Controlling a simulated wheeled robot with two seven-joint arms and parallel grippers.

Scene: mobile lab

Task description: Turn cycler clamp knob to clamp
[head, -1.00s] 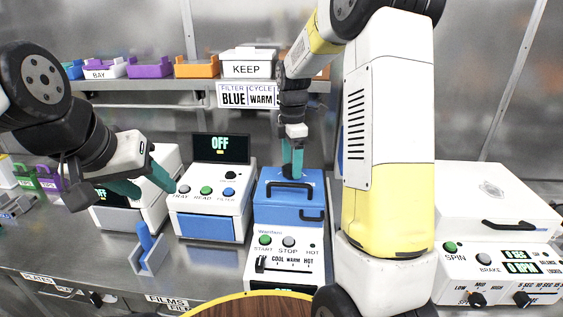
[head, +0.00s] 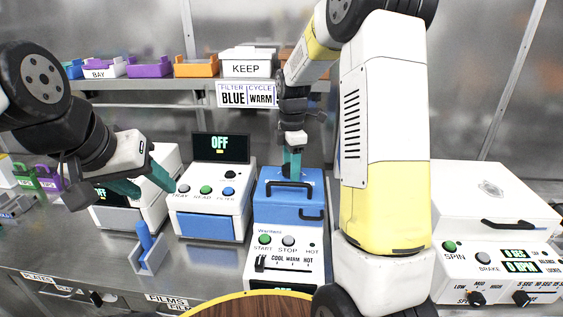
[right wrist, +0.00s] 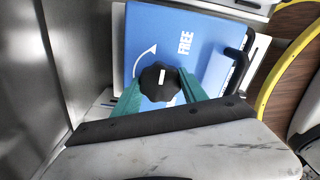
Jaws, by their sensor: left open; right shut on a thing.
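The cycler (head: 285,240) stands in the middle of the bench, a white box with a blue lid (head: 290,212). Its black clamp knob (right wrist: 160,82) shows in the right wrist view on the blue top, with a white mark pointing roughly up, beside a white curved arrow and the word FREE. My right gripper (head: 292,172) comes down from above onto the lid's back part. Its teal fingers are shut on the knob, one on each side, as the right wrist view (right wrist: 160,98) shows. My left gripper (head: 148,188) is open and empty at the left, in front of a white instrument.
A white reader with an OFF screen (head: 221,148) stands left of the cycler. A spin machine (head: 492,215) stands at the right. A small blue-handled holder (head: 150,250) is on the bench front. A shelf with bins (head: 196,68) runs behind. My right arm hides the space right of the cycler.

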